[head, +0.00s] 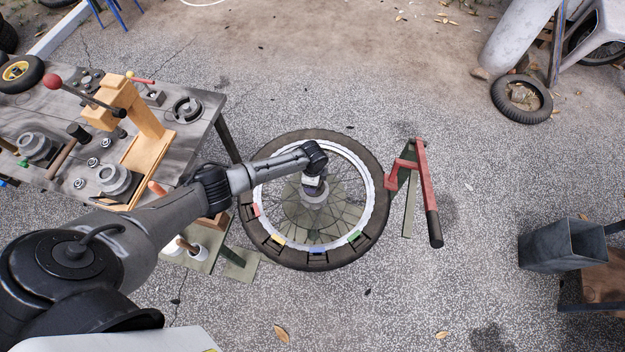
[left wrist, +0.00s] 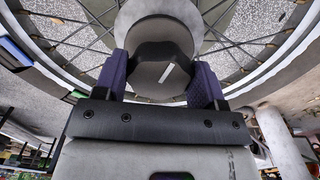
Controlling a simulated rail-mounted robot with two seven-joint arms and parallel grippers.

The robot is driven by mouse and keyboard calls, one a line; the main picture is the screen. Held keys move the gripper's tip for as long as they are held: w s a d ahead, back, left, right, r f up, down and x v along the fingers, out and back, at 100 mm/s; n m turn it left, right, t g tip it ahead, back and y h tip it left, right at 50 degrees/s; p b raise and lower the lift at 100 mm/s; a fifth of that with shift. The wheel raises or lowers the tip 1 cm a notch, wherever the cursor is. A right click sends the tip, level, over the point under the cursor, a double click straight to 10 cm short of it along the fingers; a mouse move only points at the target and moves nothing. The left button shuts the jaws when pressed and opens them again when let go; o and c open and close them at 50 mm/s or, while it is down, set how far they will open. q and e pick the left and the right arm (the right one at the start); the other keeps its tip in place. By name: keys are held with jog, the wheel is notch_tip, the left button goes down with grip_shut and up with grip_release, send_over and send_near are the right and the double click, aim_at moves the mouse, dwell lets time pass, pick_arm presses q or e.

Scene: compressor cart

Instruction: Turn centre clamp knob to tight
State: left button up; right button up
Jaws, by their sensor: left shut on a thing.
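The spoked wheel (head: 373,222) lies flat with a black tyre and pale rim. My left gripper (head: 315,185) reaches in from the left over the hub at its centre. In the left wrist view, the dark centre clamp knob (left wrist: 150,72) with a white index line sits between the two purple-padded fingers of my left gripper (left wrist: 163,80). The fingers are shut on it from both sides. A round grey hub piece (left wrist: 160,22) shows behind the knob. In the head view the knob is mostly hidden by my gripper. My right gripper is not in view.
Coloured tabs sit along the near rim. A red-handled lever on a green stand (head: 415,185) is right of the tyre. A workbench (head: 205,112) with tools is at left, partly below my arm. A grey bin (head: 562,247) stands far right. The ground between is mostly clear.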

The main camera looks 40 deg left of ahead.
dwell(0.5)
pick_arm(q)
jog(key=o, duration=0.9)
jog(key=shift+r, duration=0.6)
jog(key=shift+r+p, duration=1.35)
jog(key=shift+r, duration=5)
